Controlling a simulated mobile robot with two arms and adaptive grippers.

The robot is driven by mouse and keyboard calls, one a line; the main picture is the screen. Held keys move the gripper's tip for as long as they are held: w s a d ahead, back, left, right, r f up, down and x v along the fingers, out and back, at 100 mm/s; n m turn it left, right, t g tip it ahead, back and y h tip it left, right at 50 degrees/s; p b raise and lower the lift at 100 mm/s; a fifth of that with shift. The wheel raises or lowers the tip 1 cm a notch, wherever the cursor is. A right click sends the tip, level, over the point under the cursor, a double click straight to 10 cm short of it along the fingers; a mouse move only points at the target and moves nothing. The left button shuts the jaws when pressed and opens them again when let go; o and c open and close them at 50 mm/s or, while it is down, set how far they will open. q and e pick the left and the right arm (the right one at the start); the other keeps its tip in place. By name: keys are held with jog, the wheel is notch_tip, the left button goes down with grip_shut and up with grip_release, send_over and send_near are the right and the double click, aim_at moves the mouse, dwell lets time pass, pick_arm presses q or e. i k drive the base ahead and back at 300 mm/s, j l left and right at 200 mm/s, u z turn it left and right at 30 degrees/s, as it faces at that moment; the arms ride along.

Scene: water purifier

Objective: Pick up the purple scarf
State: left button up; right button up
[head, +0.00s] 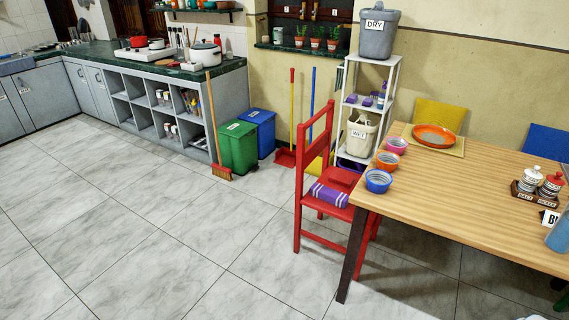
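The purple scarf (329,195) is folded, with white stripes. It lies on the seat of the red chair (301,215), near the seat's front edge. The chair stands at the left end of the wooden table, and the table hides part of it. Neither of my grippers shows in the head view.
The wooden table (470,207) holds several bowls, an orange plate (433,134) and a condiment holder (538,188). Green (238,148) and blue (262,131) bins, a broom (221,172) and a white shelf (368,110) stand behind the chair. The tiled floor (150,235) at left is clear.

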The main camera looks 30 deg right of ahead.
aim_at(340, 200)
jog(key=i+j+z, duration=0.15)
jog(key=i+z, duration=0.25)
jog(key=i, duration=0.2)
jog(key=i+j+z, duration=0.3)
jog(key=i+z, duration=0.15)
jog(key=i+j+z, duration=0.4)
jog(key=i+j, duration=0.1)
jog(key=i, duration=0.1)
